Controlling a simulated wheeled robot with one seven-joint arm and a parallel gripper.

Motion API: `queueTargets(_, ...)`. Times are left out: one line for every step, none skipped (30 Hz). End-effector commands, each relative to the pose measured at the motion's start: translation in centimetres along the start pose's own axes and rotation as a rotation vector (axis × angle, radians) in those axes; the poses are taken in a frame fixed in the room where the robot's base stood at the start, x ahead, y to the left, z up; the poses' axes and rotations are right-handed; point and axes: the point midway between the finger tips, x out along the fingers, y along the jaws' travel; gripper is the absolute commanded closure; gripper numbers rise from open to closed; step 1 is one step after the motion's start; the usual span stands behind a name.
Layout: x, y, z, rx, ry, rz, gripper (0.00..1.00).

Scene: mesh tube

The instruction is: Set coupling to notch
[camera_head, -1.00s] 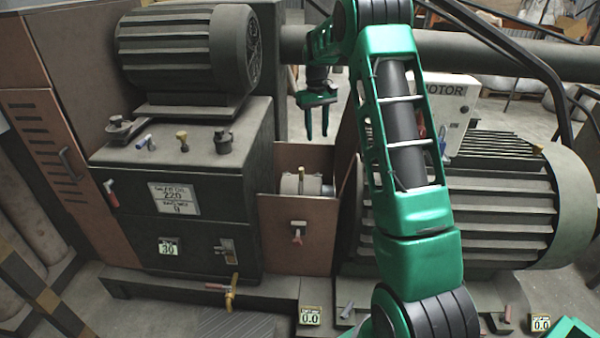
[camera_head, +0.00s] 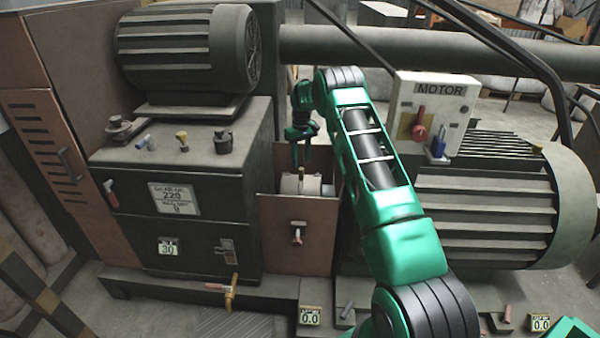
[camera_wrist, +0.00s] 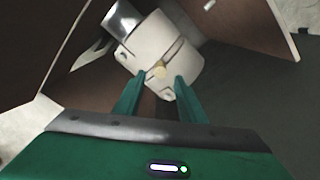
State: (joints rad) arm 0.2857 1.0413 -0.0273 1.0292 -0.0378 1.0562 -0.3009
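The coupling (camera_head: 311,185) is a pale cylinder on a shaft inside the brown open-topped guard box (camera_head: 285,235). My gripper (camera_head: 302,165) points down just above the coupling. The notch cannot be clearly made out.
The guard's brown walls (camera_wrist: 230,25) stand close around the coupling. The large ribbed motor (camera_head: 490,215) is on the right, with a motor switch box (camera_head: 433,110) above it. A dark gearbox cabinet (camera_head: 130,195) stands at left. A pipe (camera_head: 350,45) runs behind.

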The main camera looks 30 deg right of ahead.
Motion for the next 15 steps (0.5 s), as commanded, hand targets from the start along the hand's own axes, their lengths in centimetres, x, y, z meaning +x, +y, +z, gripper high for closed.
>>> queueTargets(1.0,0.0,0.1,0.000,-0.003,-0.001,0.63)
queueTargets(1.5,0.0,0.1,0.000,-0.003,-0.001,0.63)
queueTargets(2.2,0.0,0.1,0.000,-0.002,-0.001,0.63)
queueTargets(2.7,0.0,0.1,0.000,-0.002,-0.001,0.63)
queueTargets(3.1,0.0,0.1,0.000,-0.002,-0.001,0.63)
queueTargets(3.6,0.0,0.1,0.000,-0.002,-0.001,0.63)
queueTargets(4.0,0.0,0.0,0.000,-0.001,0.000,0.63)
queueTargets(4.4,0.0,0.0,0.000,-0.001,0.000,0.63)
queueTargets(4.8,0.0,0.0,0.000,-0.001,0.000,0.63)
queueTargets(5.0,0.0,0.0,0.000,-0.001,0.000,0.63)
queueTargets(5.2,0.0,0.0,0.000,-0.001,0.000,0.63)
queueTargets(5.5,0.0,0.0,0.000,-0.001,0.000,0.63)
queueTargets(5.6,0.0,0.0,0.000,-0.001,0.000,0.63)
queueTargets(5.7,0.0,0.0,0.000,0.000,0.000,0.63)
queueTargets(5.8,0.0,0.0,0.000,0.000,0.000,0.63)
